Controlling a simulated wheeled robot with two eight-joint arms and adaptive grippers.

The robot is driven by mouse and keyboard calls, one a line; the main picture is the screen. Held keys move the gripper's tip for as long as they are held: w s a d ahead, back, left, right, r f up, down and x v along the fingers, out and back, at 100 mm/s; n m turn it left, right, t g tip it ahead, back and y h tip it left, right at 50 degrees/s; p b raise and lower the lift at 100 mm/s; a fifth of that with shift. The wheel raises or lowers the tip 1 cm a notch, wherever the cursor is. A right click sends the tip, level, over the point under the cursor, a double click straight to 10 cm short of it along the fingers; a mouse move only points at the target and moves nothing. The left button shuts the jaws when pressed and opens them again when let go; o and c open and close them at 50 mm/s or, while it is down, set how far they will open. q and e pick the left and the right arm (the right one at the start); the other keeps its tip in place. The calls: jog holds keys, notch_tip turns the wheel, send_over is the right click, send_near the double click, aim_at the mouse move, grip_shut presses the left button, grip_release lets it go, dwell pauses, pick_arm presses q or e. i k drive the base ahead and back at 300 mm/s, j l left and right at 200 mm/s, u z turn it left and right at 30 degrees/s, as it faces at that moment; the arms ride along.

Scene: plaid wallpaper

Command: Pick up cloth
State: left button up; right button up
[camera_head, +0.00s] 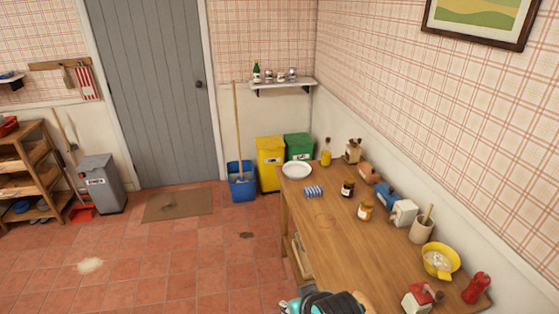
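A small folded cloth (314,191) with blue and white stripes appears to lie flat on the wooden table (345,240), near its far left edge. It is beside the white plate (297,170). A second, red and white striped cloth (87,83) hangs from a wall rack at the far left. No gripper of mine can be made out in the head view.
Jars, a bottle, cartons, a utensil pot (422,232) and a yellow bowl (440,262) line the table's wall side. A partly cut-off teal and black shape is at the bottom edge; I cannot tell what it is. Bins and a mop bucket (241,182) stand behind the table. Open floor lies left.

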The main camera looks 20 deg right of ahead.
aim_at(309, 192)
jog(key=i, duration=2.5)
jog(key=i+z, duration=0.35)
jog(key=z, duration=0.15)
jog(key=i+j+z, duration=0.2)
jog(key=z, duration=0.25)
jog(key=i+j+z, duration=0.3)
jog(key=z, duration=3.05)
jog(key=j, duration=0.1)
